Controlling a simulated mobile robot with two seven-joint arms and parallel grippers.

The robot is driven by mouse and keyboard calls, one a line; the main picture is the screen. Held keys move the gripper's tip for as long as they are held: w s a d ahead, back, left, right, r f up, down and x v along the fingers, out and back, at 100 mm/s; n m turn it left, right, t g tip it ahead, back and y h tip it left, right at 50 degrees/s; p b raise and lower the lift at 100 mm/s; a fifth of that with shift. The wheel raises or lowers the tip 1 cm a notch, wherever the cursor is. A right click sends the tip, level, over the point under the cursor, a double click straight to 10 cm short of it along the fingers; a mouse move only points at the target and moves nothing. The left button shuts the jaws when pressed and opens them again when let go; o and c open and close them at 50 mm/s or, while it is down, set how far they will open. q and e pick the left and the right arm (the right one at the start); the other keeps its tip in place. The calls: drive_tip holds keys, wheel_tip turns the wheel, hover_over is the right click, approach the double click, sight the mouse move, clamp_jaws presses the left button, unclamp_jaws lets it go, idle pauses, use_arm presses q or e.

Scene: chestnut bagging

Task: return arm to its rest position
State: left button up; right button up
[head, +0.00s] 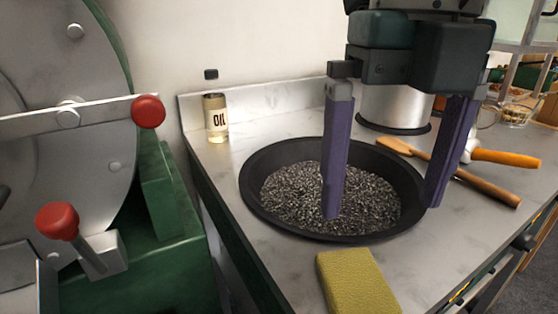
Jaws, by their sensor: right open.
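My right gripper (382,207) hangs down from the top right with its two purple fingers spread wide. Nothing is between the fingers that I can see held. It is in front of or over a round black pan (262,220) filled with grey granules (290,196). One finger shows against the granules and the other against the pan's right rim; I cannot tell whether either touches. My left gripper is not in view.
A yellow sponge (357,282) lies at the counter's front. An oil bottle (216,122) stands at the back left. A wooden utensil (478,187) and an orange-handled tool (507,158) lie right. A green machine (165,205) with red knobs (148,111) fills the left.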

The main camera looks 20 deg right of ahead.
drive_tip(key=s+a+r+m+t+y+p, duration=0.2)
drive_tip(key=s+a+m+t+y+p, duration=0.15)
drive_tip(key=a+m+p, duration=0.9)
drive_tip(key=s+d+r+m+h+p, duration=0.25)
drive_tip(key=s+d+m+p, duration=0.5)
drive_tip(key=d+m, duration=0.75)
drive_tip(key=a+r+m+p, duration=0.3)
drive_tip(key=r+p, duration=3.2)
drive_tip(key=shift+s+r+h, duration=0.15)
drive_tip(key=shift+r+h, duration=0.2)
drive_tip(key=shift+h, duration=0.05)
drive_tip(key=shift+a, duration=0.1)
